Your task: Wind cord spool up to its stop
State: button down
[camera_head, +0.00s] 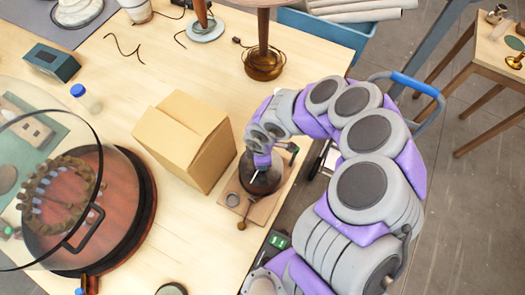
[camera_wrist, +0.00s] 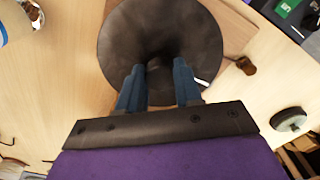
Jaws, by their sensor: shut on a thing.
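The cord spool (camera_head: 262,183) is a dark round drum on a small wooden base board (camera_head: 235,207), near the table's right edge. In the wrist view the spool (camera_wrist: 190,30) shows as a wide dark disc with a short post at its middle. My gripper (camera_wrist: 156,75) comes down over the disc, with its two blue fingers shut on the post (camera_wrist: 153,62). In the head view my gripper (camera_head: 262,160) is mostly hidden by my purple and grey arm. I cannot tell from the frames where the stop is or how far the spool is turned.
A cardboard box (camera_head: 187,135) stands close to the left of the spool. A brass knob (camera_head: 241,225) sits at the board's front end. A glass-domed red turntable (camera_head: 125,215) fills the left, and a lamp stand (camera_head: 263,62) stands behind. Bare tabletop lies front left of the board.

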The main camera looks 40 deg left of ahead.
jog(key=c, duration=1.1)
grip_release()
jog(key=shift+s+a, duration=0.1)
jog(key=o, duration=0.3)
jog(key=shift+a, duration=0.2)
jog(key=shift+o, duration=0.2)
jog(key=shift+d+r, duration=0.1)
jog(key=shift+d, duration=0.05)
jog(key=shift+r, duration=0.25)
notch_tip(320, 180, up, 16)
jog(key=shift+a+r, duration=0.2)
jog(key=shift+r, duration=0.05)
